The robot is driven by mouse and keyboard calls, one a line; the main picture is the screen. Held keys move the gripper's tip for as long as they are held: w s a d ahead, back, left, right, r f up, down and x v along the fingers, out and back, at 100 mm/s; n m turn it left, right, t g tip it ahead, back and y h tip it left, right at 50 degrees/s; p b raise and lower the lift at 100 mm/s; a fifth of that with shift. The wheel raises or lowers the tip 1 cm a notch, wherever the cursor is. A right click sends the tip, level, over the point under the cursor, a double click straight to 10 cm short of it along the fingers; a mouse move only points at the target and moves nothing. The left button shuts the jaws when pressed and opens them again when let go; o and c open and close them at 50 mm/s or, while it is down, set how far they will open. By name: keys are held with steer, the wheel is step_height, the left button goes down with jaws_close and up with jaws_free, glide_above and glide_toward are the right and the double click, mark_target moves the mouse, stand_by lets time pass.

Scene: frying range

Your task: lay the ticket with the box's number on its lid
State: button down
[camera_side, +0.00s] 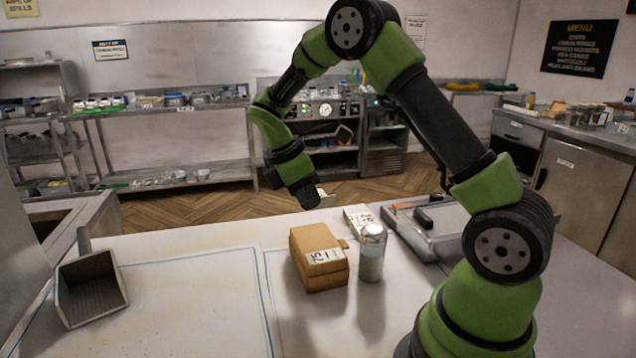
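A brown cardboard box (305,241) stands on the white worktop near the middle. A white label (325,256) with dark marks is on it; I cannot read the number surely. A pale piece with dark printing (357,219), perhaps the tickets, lies behind the box to the right; its far details are too small to tell. My gripper (318,197) hangs above and behind the box, apart from it. Its fingers are small and dark, and I cannot tell whether they are open or hold anything.
A clear shaker (372,254) with a pale filling stands close right of the box. A grey tray (436,246) with dark-handled items lies further right. A metal scoop (91,290) rests at the left. The worktop between scoop and box is clear, with blue lines marked on it.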

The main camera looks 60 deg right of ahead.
mark_target(315, 249)
steer(key=shift+f, duration=4.25)
steer(key=c, duration=1.3)
jaws_free()
steer(key=shift+o, duration=0.2)
steer(key=v, duration=1)
steer(key=s+a+r+m+t+y, duration=0.1)
steer(key=s+a+r+m+t, duration=0.1)
steer(key=s+a+r+m, duration=0.3)
steer(key=s+a+r+m+t+y, duration=0.1)
steer(key=s+r+t+y, duration=0.15)
steer(key=r, duration=0.45)
steer(key=s+a+r+m+t+y, duration=0.2)
steer(key=s+a+m+t, duration=0.3)
steer(key=s, duration=0.6)
steer(key=m, duration=0.2)
steer(key=shift+m+t, duration=0.3)
steer(key=shift+t, duration=0.05)
